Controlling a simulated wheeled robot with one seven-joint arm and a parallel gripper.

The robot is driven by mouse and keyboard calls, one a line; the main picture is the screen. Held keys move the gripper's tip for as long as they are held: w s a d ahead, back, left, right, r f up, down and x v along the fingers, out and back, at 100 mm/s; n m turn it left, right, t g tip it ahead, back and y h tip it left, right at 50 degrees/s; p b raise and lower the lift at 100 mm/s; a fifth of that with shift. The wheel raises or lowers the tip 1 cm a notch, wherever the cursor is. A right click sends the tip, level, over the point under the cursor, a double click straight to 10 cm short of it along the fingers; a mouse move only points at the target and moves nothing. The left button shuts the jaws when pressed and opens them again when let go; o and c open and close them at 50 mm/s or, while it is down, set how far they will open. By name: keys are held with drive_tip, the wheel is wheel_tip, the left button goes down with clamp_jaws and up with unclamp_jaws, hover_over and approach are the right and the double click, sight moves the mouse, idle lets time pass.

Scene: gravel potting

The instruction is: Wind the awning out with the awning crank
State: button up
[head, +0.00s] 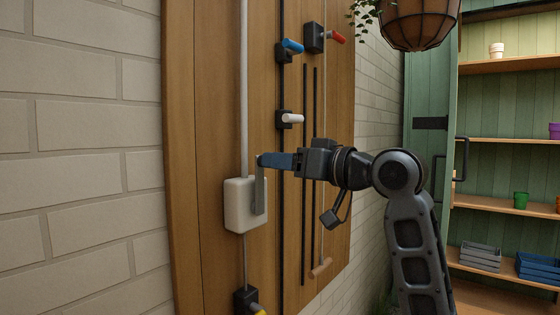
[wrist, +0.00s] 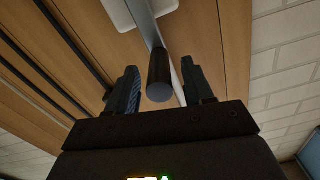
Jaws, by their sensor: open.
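The awning crank has a white box (head: 240,212) on the wooden board and a flat grey arm (head: 260,193) that points up. My gripper (head: 266,160) is at the upper end of this arm, coming from the right. In the wrist view, the dark round crank grip (wrist: 160,78) points toward my palm. It lies between the two open fingers of my gripper (wrist: 159,70), with a visible gap on each side. In the head view my fingers mostly hide the grip.
Blue (head: 292,46), red (head: 335,37) and white (head: 292,118) handles stick out above; a yellow one (head: 258,310) is below. A wooden pull handle (head: 320,268) hangs right of the box. A hanging planter (head: 418,22) and green shelves (head: 510,140) are at right.

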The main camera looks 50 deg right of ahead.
drive_tip(key=shift+w, duration=0.55)
clamp_jaws()
idle(0.4)
